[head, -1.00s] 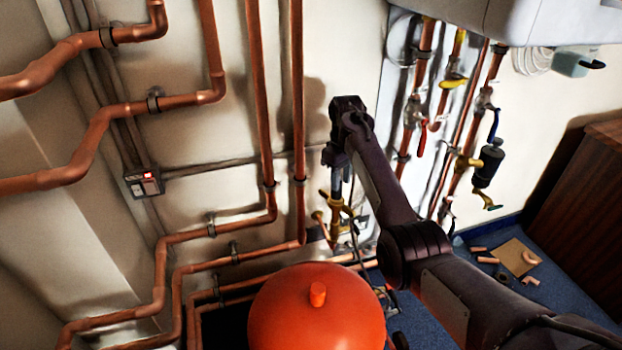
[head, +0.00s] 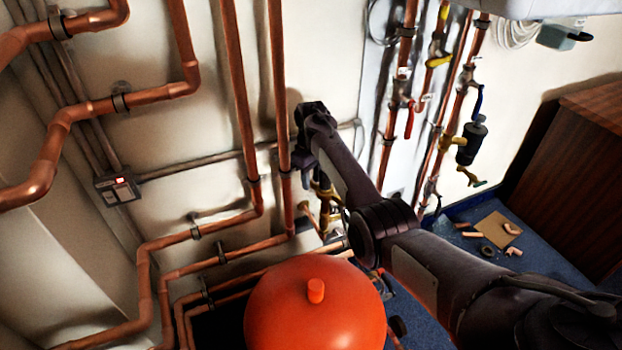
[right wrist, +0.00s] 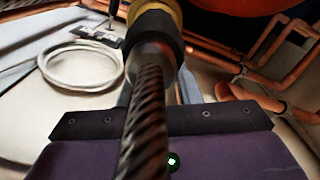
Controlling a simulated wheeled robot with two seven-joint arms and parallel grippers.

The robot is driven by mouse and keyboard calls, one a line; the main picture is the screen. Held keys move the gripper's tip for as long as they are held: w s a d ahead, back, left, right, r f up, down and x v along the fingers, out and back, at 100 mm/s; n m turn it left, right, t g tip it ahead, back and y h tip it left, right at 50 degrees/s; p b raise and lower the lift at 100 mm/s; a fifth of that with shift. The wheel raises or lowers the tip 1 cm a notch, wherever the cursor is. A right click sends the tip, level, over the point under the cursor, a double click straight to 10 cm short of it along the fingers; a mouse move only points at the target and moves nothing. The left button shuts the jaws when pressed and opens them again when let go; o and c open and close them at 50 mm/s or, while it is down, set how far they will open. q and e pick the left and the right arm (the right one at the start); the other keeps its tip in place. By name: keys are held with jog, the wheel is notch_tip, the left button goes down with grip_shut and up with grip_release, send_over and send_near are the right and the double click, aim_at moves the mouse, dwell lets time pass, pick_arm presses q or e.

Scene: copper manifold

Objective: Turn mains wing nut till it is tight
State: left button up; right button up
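A brass fitting (head: 331,216) sits low on the wall among the pipes, just behind the orange vessel. It is partly hidden by my right arm, and I cannot pick out the wing nut on it. My right gripper (head: 320,178) points down just above this fitting; its fingertips are mostly hidden in the head view. In the right wrist view a ribbed metal hose (right wrist: 145,120) runs up the middle, in front of my gripper's palm, to a dark collar and a yellow ring (right wrist: 158,12). I cannot tell whether the fingers touch anything. My left gripper is not in view.
The round orange vessel (head: 315,308) stands close below my right gripper. Copper pipes (head: 238,90) run along the wall to the left. Valves with red (head: 409,122) and yellow handles hang to the right. Loose fittings lie by a cardboard sheet (head: 496,228) on the blue floor.

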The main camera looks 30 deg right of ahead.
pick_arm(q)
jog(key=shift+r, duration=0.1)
pick_arm(e)
jog(key=shift+f, duration=0.1)
grip_shut()
dwell(0.4)
